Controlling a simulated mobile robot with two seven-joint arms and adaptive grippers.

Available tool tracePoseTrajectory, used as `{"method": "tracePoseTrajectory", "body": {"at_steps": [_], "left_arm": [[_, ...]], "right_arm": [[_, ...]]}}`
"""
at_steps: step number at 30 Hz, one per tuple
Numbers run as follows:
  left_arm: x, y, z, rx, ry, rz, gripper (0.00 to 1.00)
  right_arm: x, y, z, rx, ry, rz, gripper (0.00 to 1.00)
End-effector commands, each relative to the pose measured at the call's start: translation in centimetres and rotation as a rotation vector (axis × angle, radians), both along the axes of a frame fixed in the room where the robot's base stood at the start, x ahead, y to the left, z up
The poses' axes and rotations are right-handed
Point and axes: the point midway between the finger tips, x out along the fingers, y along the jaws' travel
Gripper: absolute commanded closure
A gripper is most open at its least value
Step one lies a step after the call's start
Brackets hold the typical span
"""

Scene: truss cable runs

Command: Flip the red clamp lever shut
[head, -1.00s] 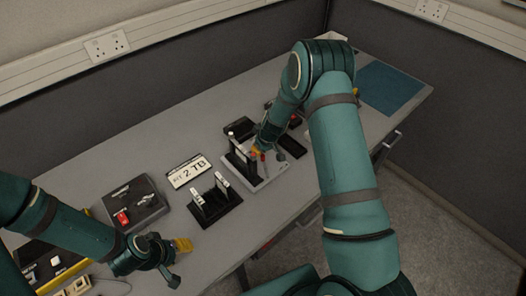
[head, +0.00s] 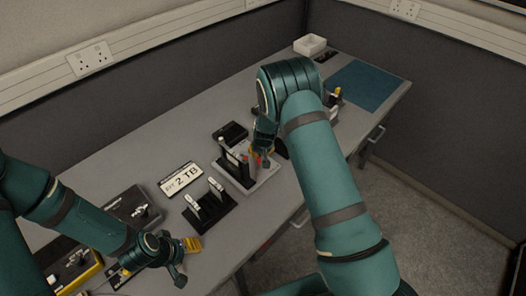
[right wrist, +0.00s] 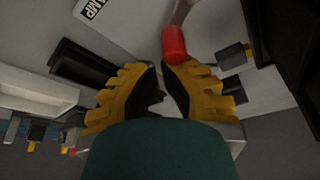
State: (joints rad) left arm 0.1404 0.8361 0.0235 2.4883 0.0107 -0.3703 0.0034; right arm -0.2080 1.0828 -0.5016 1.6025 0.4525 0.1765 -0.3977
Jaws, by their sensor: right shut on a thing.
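The red clamp lever (right wrist: 175,45) shows in the right wrist view as a red grip on a pale metal arm. It lies at the tips of the yellow fingers of my right gripper (right wrist: 158,74), which is shut on it. In the head view a small bit of red (head: 258,158) shows on the pale fixture plate (head: 264,175), beside my right wrist. My right arm hides most of the clamp there. My left gripper (head: 191,245), with yellow fingers, hangs over the front left of the bench, away from the clamp; its opening is unclear.
A black stand with upright pale pieces (head: 212,207) and a "2 TB" label plate (head: 180,179) are left of the fixture. A black box (head: 230,133) sits behind it. A blue mat (head: 367,86) and a white bin (head: 310,45) are at the far right end.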

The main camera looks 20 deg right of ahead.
Motion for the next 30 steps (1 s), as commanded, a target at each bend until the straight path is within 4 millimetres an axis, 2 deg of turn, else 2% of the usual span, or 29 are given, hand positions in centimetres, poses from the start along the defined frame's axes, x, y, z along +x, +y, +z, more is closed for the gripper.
{"method": "tracePoseTrajectory", "body": {"at_steps": [21,30], "left_arm": [[0.0,0.0,0.4,-0.001,0.0,0.0,0.53],[0.0,0.0,0.4,-0.001,0.0,0.0,0.53]], "right_arm": [[-1.3,-1.2,-0.1,0.0,0.003,-0.318,1.0],[-1.4,-1.3,-0.1,0.001,0.003,-0.317,1.0]]}}
